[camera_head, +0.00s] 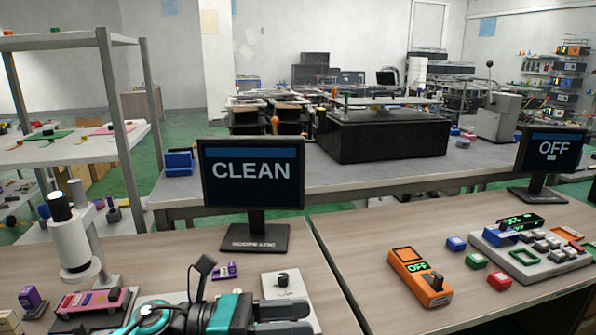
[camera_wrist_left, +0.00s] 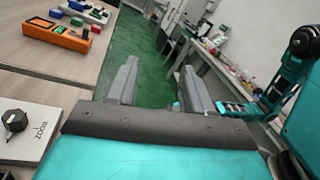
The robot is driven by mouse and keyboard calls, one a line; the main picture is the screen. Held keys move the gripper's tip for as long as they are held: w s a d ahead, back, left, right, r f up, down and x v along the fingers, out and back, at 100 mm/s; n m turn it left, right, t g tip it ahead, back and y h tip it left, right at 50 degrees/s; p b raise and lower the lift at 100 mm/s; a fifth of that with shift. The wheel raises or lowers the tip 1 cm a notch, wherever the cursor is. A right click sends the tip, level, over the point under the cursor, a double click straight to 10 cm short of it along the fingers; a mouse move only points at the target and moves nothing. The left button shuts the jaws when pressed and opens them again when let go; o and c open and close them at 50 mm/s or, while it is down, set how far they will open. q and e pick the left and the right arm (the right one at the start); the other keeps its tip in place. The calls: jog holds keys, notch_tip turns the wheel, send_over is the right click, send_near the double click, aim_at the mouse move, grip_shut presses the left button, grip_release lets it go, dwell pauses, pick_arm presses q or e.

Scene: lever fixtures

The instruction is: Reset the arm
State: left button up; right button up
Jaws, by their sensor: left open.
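My left gripper (camera_head: 306,318) is low in the middle of the head view, just in front of a white plate with a black knob (camera_head: 282,280). Its two grey fingers point right and stand apart, with nothing between them. In the left wrist view the open fingers (camera_wrist_left: 158,68) have green floor behind them. The white plate (camera_wrist_left: 35,130), marked ZOOM, lies left of them. A teal and black arm link, apparently mine, shows at the right of that view. My right gripper cannot be made out.
A monitor reading CLEAN (camera_head: 252,175) stands behind the gripper. An orange box reading OFF (camera_head: 420,277) with a black lever is to the right, near red and blue blocks and a grey keypad (camera_head: 535,255). A white microscope-like device (camera_head: 75,237) stands at left.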

pick_arm(q)
jog(key=w+a+f+n+t+y+p, duration=0.1)
jog(key=a+f+n+t+y, duration=0.3)
jog(key=n, duration=0.7)
jog(key=a+n+t+y+p, duration=0.1)
jog(key=a+n+t+y, duration=0.1)
jog(key=n+t, duration=0.65)
jog(key=w+a+f+n+t+y+p, duration=0.1)
jog(key=a+f+n+t+y, duration=0.2)
jog(key=n, duration=1)
jog(key=s+a+f+n+g+y+p, duration=0.1)
jog(key=s+a+f+n+g+y, duration=0.1)
jog(key=s+f+n, duration=0.4)
jog(key=s+a+f+n+g+y+p, duration=0.1)
jog(key=s+a+f+n+g+y, duration=0.2)
jog(key=s+a+f+n+y, duration=0.2)
notch_tip(320, 180, down, 3)
jog(key=s+n, duration=0.2)
jog(key=n, duration=0.2)
jog(key=shift+s+a+f+g+y, duration=0.15)
jog(key=shift+a+f+g+y, duration=0.05)
jog(key=shift+a+g+y, duration=0.15)
pick_arm(e)
jog(key=r, duration=0.1)
jog(key=d+r, duration=0.1)
jog(key=r, duration=0.1)
jog(key=shift+s+d+r+h, duration=0.15)
jog(key=shift+s+d+h, duration=0.15)
jog(key=shift+s+h, duration=0.1)
jog(key=shift+a, duration=0.1)
